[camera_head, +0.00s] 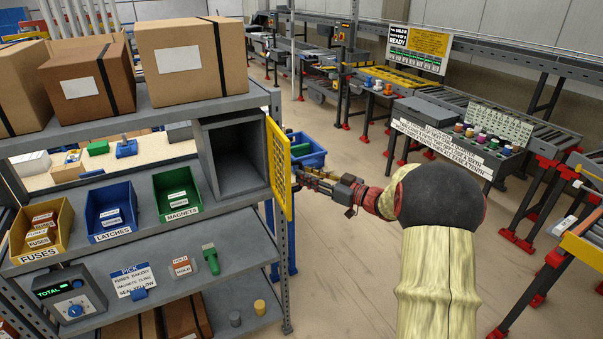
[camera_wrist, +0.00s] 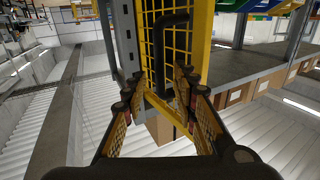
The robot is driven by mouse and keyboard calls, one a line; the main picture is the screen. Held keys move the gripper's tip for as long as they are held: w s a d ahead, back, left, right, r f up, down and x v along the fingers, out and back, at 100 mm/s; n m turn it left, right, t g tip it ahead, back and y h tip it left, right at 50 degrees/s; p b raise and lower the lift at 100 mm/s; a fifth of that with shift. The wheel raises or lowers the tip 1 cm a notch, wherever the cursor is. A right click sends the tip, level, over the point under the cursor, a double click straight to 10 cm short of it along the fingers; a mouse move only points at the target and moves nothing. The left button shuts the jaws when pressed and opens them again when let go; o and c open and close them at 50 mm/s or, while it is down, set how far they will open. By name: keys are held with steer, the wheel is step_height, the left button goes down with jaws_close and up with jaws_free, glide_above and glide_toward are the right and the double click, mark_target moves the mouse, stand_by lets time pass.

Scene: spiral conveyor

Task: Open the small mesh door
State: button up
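The small mesh door (camera_head: 279,165) has a yellow frame and stands swung out at the right edge of a grey box (camera_head: 235,160), whose dark inside is visible. In the wrist view the door's yellow mesh (camera_wrist: 181,38) fills the upper middle, with a black bar handle (camera_wrist: 158,55) on it. My gripper (camera_head: 299,178) is at the door's right side, near its lower half. In the wrist view my gripper (camera_wrist: 158,85) has its fingers spread, with the handle's lower part between or just beyond the tips. I cannot tell whether they touch it.
The box sits on a grey shelf rack with yellow, blue and green bins (camera_head: 178,193) at left and cardboard boxes (camera_head: 190,62) above. A blue bin (camera_head: 308,152) is behind the door. Conveyors (camera_head: 460,130) stand at right, with open floor (camera_head: 345,250) between.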

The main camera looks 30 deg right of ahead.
steer(key=v, duration=0.9)
